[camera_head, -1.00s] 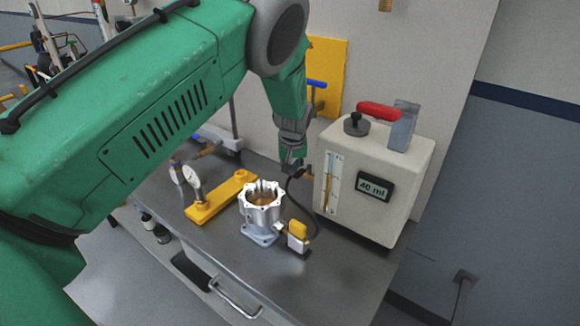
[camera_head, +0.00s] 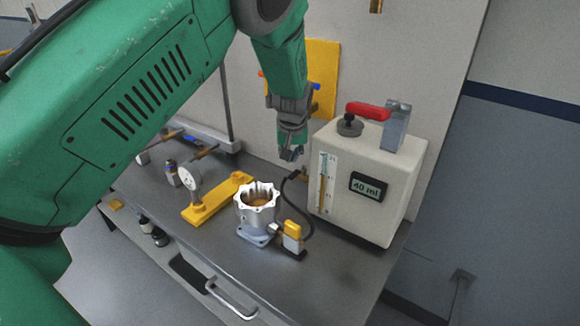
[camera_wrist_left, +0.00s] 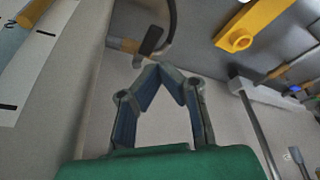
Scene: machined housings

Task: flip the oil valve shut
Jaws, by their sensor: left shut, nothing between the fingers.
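The oil dispenser is a pale box (camera_head: 385,205) with a sight gauge and a display reading 40 ml. On its left side is a brass outlet (camera_head: 303,175), mostly small and hard to make out in the head view. In the left wrist view a black lever (camera_wrist_left: 151,41) sits at the end of the brass outlet (camera_wrist_left: 124,45), beside a dark hose (camera_wrist_left: 172,22). My left gripper (camera_head: 291,154) is shut and empty, just above and left of the outlet. In the wrist view its fingertips (camera_wrist_left: 174,72) meet a little apart from the lever. My right gripper is out of view.
A silver housing (camera_head: 256,225) stands on the grey bench (camera_head: 320,270), with a yellow-topped fitting (camera_head: 292,236) beside it. A yellow bar (camera_head: 216,201) with a dial gauge (camera_head: 189,177) lies to the left. A red handle (camera_head: 367,109) tops the box. A wall rises behind.

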